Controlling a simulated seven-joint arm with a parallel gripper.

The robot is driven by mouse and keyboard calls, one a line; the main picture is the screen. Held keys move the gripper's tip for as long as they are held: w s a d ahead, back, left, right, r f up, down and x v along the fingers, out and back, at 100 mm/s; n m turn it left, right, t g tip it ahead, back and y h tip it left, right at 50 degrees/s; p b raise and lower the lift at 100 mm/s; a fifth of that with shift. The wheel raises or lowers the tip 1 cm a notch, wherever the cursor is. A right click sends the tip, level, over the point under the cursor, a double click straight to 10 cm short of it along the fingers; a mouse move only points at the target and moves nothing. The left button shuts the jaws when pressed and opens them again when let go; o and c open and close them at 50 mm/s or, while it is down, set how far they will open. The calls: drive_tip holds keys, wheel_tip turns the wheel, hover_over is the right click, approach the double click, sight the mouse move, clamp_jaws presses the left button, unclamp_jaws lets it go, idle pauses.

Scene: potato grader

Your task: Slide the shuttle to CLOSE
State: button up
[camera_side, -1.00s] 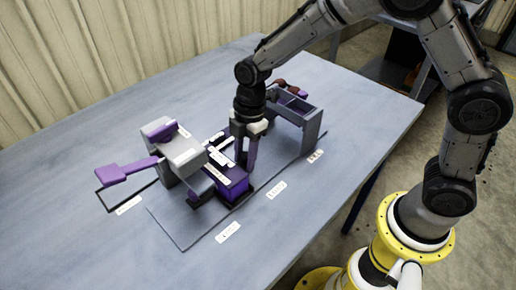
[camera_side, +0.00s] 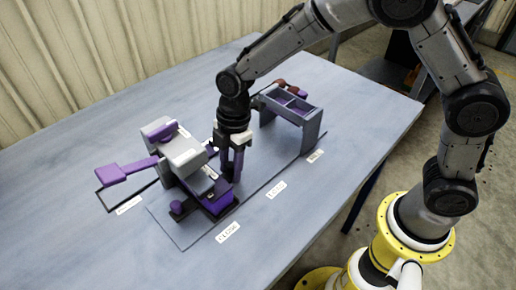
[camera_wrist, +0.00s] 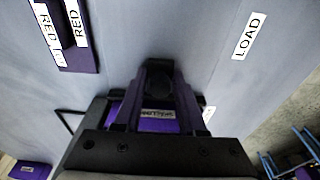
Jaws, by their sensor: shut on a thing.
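The shuttle (camera_side: 219,203) is a purple block on a dark rail, low on the grey baseplate. Its left part sits at the grey housing (camera_side: 183,153), near the CLOSE label (camera_side: 228,232). My gripper (camera_side: 231,172) points down at the shuttle's right end, with its purple fingers shut on it. The exact grip is partly hidden by the fingers. In the wrist view, my gripper (camera_wrist: 158,78) has a dark rounded piece between its fingers, and a purple labelled surface (camera_wrist: 155,113) shows behind them.
A grey stand with purple-lined compartments (camera_side: 318,118) stands at the right, with reddish-brown potatoes behind it. The LOAD label (camera_side: 277,190) lies on the front edge strip. A purple paddle (camera_side: 120,172) sticks out at the left. The table's front is clear.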

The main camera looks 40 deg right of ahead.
drive_tip(key=shift+a+r, duration=0.1)
drive_tip(key=shift+a, duration=1.2)
drive_tip(key=o, duration=0.7)
drive_tip(key=shift+o, duration=0.2)
wheel_tip(320, 180, up, 8)
